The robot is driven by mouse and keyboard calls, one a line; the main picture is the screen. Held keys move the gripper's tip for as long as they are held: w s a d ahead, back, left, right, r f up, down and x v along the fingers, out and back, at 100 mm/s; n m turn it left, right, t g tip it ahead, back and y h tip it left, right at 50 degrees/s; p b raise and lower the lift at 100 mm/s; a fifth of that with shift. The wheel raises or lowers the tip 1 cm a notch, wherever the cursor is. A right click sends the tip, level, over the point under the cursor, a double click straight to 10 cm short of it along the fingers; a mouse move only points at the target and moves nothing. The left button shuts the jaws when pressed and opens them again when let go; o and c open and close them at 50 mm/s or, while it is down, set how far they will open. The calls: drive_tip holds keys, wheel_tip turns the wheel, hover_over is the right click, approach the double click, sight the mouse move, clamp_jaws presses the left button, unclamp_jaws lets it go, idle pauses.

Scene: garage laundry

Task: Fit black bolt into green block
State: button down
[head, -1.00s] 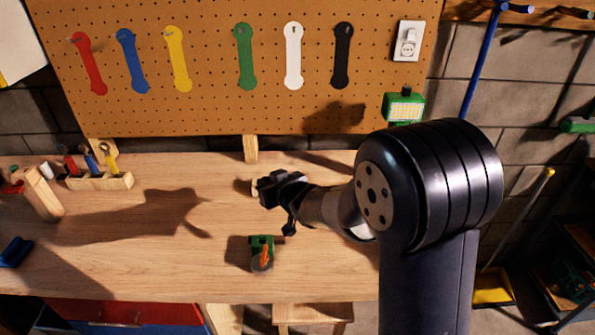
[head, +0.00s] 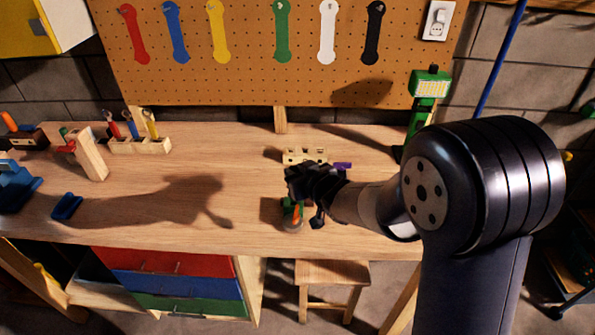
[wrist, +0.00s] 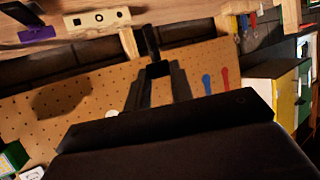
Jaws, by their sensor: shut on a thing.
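My gripper (head: 321,202) is shut on the black bolt (head: 318,218), which hangs below the jaws above the workbench. In the wrist view the bolt (wrist: 150,42) sticks out from the closed jaws (wrist: 158,70). A small green piece with an orange part, perhaps the green block (head: 287,207), stands on the bench just left of and below my gripper in the head view. My gripper partly hides it, and I cannot see a hole in it. The bolt is beside it in the picture; their height difference is unclear.
A pale block with holes (head: 305,155) and a purple piece (head: 343,166) lie behind my gripper. A green lamp (head: 430,88) stands at the bench's right. A wooden tool rack (head: 140,145) and blue pieces (head: 67,206) are at left. The bench's middle left is clear.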

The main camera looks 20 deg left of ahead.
drive_tip(key=shift+f+b, duration=3.95)
drive_tip(key=shift+f, duration=0.45)
drive_tip(key=shift+f, duration=0.15)
drive_tip(key=shift+f+b, duration=0.75)
drive_tip(key=shift+b, duration=0.1)
drive_tip(key=shift+f, duration=0.1)
drive_tip(key=c, duration=1.1)
unclamp_jaws()
drive_tip(key=shift+c, duration=0.2)
drive_tip(key=v, duration=1.1)
